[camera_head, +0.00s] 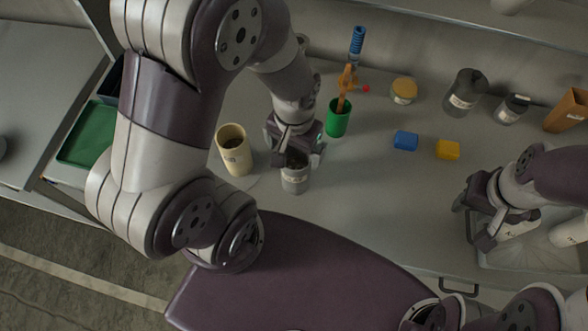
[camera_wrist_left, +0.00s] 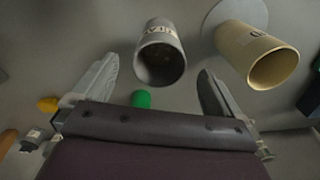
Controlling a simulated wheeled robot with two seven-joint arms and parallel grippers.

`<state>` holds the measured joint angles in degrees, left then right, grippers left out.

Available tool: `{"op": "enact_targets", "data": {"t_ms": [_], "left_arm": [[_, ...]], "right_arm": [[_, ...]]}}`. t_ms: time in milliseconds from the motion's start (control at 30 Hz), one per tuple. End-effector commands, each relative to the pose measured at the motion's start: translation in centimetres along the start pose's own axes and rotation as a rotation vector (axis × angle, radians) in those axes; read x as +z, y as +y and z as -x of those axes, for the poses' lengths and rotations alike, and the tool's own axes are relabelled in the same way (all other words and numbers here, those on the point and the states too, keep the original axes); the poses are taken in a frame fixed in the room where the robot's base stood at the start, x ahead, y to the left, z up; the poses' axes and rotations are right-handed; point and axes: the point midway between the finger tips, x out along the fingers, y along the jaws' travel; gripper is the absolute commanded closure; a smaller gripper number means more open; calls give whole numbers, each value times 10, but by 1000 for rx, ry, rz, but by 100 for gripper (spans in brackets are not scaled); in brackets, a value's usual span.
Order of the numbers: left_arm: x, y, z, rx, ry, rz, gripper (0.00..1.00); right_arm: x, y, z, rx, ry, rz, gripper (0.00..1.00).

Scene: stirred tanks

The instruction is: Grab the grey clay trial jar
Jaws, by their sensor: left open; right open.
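The grey jar (camera_head: 295,181) stands on the table with a pale label on its side and a dark open mouth. My left gripper (camera_head: 295,147) is right above and behind it and partly hides it. In the left wrist view the jar (camera_wrist_left: 162,58) lies ahead, between the two spread fingers of my left gripper (camera_wrist_left: 160,70); I see no finger touching it. My right gripper (camera_head: 482,214) is open at the right, far from the jar, above a clear container; its fingertips are hard to make out.
A beige cup (camera_head: 234,150) stands close left of the jar. A green cup (camera_head: 338,120) with an orange tool stands behind right. The table's front middle is clear.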

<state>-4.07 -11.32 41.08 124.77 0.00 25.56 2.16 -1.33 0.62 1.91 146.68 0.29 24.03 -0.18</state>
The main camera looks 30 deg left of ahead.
Motion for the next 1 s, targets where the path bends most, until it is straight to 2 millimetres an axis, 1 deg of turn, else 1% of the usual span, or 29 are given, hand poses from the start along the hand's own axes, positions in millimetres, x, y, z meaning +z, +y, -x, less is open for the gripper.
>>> {"op": "enact_targets", "data": {"t_ms": [33,100,267,400,500,600,767,867,900,933,967,1000], "left_arm": [[1,0,-12,0,-6,0,0],[1,0,-25,0,-5,0,0],[-1,-1,-43,0,-2,1,0],[-5,-6,-68,0,-5,2,0],[-6,-6,-85,0,-1,0,0],[-6,-6,-91,0,1,0,0],[-6,-6,-91,0,2,0,0],[-6,-6,-91,0,2,0,29],[-6,-6,-91,0,2,0,42],[-6,-5,-91,0,2,0,52],[-6,-5,-91,0,2,0,56],[-6,-5,-91,0,2,0,56]], "right_arm": [[0,0,0,0,0,0,57],[0,0,0,0,0,0,57],[0,0,2,0,0,0,57],[-1,0,10,0,0,0,57],[-1,0,8,0,0,0,57],[-1,0,8,0,0,0,57],[-1,0,8,0,0,0,57],[-1,0,8,0,0,0,57],[-1,0,8,0,0,0,57],[-1,0,8,0,0,0,57],[-1,0,8,0,0,0,57],[-1,0,8,0,0,0,57]]}}
